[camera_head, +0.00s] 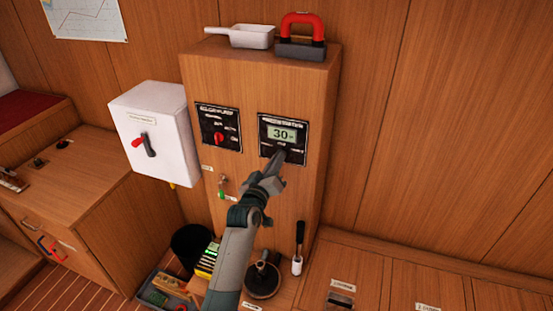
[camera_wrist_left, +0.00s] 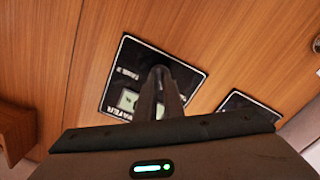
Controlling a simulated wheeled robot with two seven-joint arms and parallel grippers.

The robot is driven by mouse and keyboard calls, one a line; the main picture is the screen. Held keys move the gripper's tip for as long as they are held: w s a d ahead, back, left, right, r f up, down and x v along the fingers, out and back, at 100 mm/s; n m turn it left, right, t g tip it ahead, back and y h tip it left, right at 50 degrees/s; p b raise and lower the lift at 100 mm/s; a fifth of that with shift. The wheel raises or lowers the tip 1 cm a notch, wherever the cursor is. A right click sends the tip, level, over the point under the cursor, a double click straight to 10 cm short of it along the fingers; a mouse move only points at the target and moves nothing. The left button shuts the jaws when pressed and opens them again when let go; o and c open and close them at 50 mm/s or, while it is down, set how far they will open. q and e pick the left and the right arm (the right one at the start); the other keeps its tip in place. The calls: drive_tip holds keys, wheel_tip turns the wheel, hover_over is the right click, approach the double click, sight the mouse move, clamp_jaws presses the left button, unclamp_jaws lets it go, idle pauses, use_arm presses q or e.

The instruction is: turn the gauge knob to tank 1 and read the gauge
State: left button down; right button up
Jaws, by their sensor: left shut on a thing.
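The gauge panel (camera_head: 269,131) is a black plate on the front of the wooden cabinet, with a lit display (camera_head: 282,134) that reads about 30; the small unit beside it is too blurred to read. My left gripper (camera_head: 280,156) is at the lower part of this panel, shut on the gauge knob, which its fingers hide. The left wrist view shows the gripper fingers (camera_wrist_left: 159,84) together against the gauge panel (camera_wrist_left: 123,62), with part of the display (camera_wrist_left: 128,100) beside them. The knob's setting cannot be read. My right gripper is not in view.
A second black panel (camera_head: 208,137) with a red knob (camera_head: 219,138) is left of the gauge. A white switch box (camera_head: 170,110) stands further left. A white scoop (camera_head: 251,39) and a red-handled tool (camera_head: 302,28) lie on the cabinet top (camera_head: 212,51). A black bucket (camera_head: 183,240) stands below.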

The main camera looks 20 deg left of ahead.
use_arm(q)
drive_tip(key=shift+n, duration=1)
drive_tip(key=c, duration=1.9)
unclamp_jaws()
drive_tip(key=shift+o, duration=0.2)
drive_tip(key=shift+s, duration=0.15)
drive_tip(key=s+b, duration=0.3)
drive_tip(key=s, duration=1.4)
drive_tip(key=shift+a+b, duration=0.3)
drive_tip(key=shift+a, duration=0.05)
drive_tip(key=shift+f, duration=0.15)
